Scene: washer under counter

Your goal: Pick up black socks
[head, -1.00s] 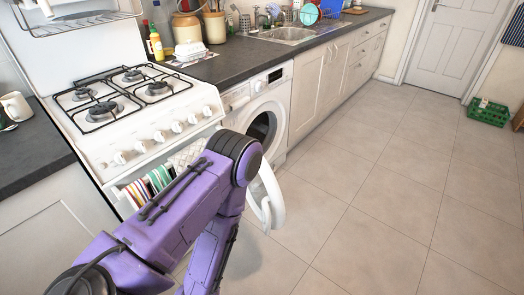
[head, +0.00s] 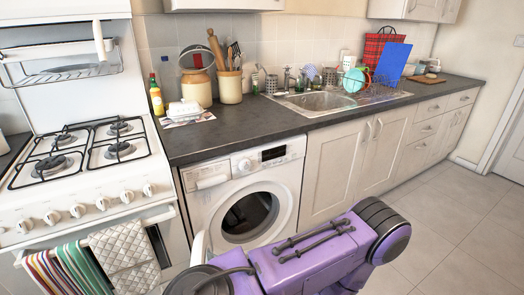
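No black socks can be made out in the head view. The white washing machine (head: 247,190) stands under the counter, and its round opening (head: 250,215) shows a dark drum inside; I cannot tell what lies in it. A white curved edge (head: 199,246), likely the washer's open door, shows at the lower left of the opening, partly hidden by my purple arm. That arm crosses the bottom middle, in front of the washer. Neither of my grippers is in view.
A white stove (head: 85,185) with towels (head: 120,258) on its rail stands left of the washer. The dark counter (head: 225,140) holds jars, bottles, a sink (head: 325,103) and a dish rack. Cabinets (head: 335,175) run to the right. Tiled floor (head: 470,225) is clear at right.

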